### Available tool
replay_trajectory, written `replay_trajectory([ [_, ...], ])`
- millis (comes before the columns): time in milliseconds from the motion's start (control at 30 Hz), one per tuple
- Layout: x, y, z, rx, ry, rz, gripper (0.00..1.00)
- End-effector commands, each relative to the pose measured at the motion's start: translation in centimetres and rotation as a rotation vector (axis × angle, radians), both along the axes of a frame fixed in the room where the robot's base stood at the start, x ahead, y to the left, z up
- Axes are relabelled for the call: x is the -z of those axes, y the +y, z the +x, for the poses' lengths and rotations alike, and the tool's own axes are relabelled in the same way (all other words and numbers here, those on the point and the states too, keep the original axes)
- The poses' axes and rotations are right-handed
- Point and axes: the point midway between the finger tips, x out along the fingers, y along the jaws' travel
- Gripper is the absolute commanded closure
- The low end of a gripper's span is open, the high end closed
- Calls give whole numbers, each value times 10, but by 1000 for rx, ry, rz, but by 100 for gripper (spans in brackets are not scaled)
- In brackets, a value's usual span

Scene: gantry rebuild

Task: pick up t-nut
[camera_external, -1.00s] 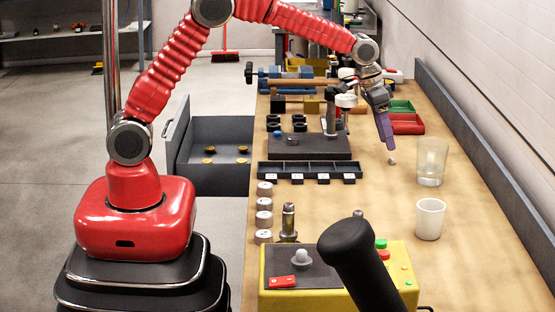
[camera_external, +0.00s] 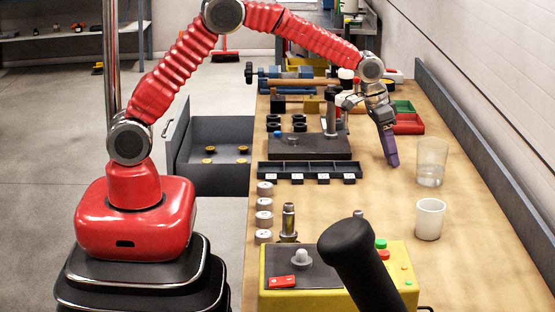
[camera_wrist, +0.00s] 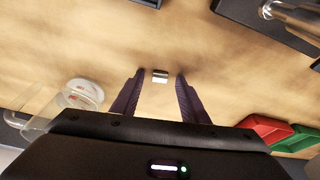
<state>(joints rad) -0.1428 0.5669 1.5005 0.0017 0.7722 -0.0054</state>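The t-nut (camera_wrist: 160,76) is a small metal block, bright on one face and dark on top, lying on the wooden bench. In the wrist view my gripper (camera_wrist: 159,73) is open, with one dark purple finger on each side of the t-nut and a gap on both sides. In the external view my gripper (camera_external: 393,163) points down at the bench, right of the black compartment tray. Its fingers hide the t-nut there. I cannot tell exactly how high the fingertips are above the bench.
A clear glass (camera_external: 432,163) and a white cup (camera_external: 430,219) stand right of my gripper. The black compartment tray (camera_external: 310,171) and a dark stand base (camera_external: 310,147) lie to the left. Red (camera_external: 408,125) and green (camera_external: 402,106) bins sit behind. Bare bench lies in front.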

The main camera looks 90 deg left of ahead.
Motion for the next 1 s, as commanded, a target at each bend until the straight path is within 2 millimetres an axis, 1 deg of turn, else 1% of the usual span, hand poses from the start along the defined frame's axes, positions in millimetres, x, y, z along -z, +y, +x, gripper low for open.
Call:
replay_trajectory([
  [33,0,0,0,0,0,0,62],
  [67,0,0,0,0,0,0,64],
  [567,0,0,0,0,0,0,99],
  [867,-1,0,0,0,0,0,100],
  [1000,-9,0,1,0,-2,0,100],
])
